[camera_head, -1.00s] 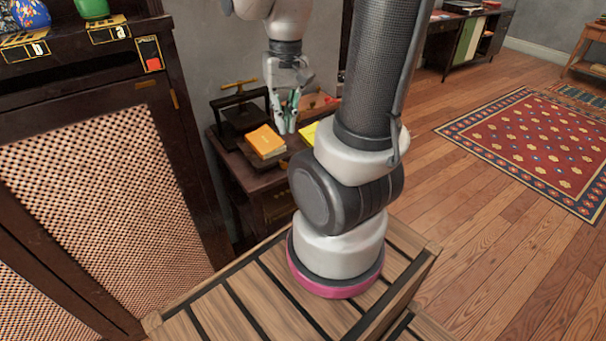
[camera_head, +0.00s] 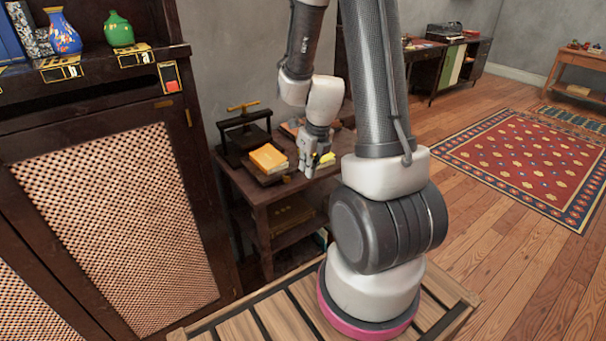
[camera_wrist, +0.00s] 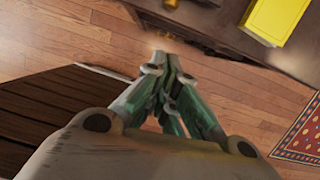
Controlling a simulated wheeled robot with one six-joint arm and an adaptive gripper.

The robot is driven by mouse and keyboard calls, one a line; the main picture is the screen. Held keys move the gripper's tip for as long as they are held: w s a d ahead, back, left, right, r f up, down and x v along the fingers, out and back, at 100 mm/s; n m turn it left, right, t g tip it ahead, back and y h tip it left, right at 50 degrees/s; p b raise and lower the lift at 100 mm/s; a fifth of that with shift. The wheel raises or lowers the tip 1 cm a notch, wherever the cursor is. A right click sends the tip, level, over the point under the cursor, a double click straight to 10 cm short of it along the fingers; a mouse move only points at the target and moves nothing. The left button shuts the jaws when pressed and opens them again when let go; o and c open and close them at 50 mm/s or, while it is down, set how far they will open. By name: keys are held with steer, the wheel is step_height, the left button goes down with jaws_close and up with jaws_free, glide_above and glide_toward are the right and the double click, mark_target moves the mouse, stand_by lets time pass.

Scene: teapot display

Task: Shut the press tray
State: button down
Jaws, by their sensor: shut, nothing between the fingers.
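The black press (camera_head: 243,134) with a brass T-handle stands at the back left of a small dark side table. Its dark tray (camera_head: 271,181) appears to stick out toward the table's front, with orange books (camera_head: 268,158) on top. My gripper (camera_head: 306,175) is shut and empty, pointing down near the table's front edge, to the right of the tray and books. A gap between gripper and tray is hard to judge. The wrist view shows the closed fingertips (camera_wrist: 168,62) over floor beside the table edge; the tray is not clearly visible there.
A yellow pad (camera_head: 327,158) lies on the table just right of my gripper; it also shows in the wrist view (camera_wrist: 275,20). A tall cabinet (camera_head: 120,220) with vases stands at left. Open wooden floor and a red rug (camera_head: 520,160) lie at right.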

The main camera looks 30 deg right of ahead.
steer(key=w+f, duration=0.6)
steer(key=f, duration=0.2)
steer(key=shift+a+f, duration=0.35)
steer(key=shift+f, duration=0.05)
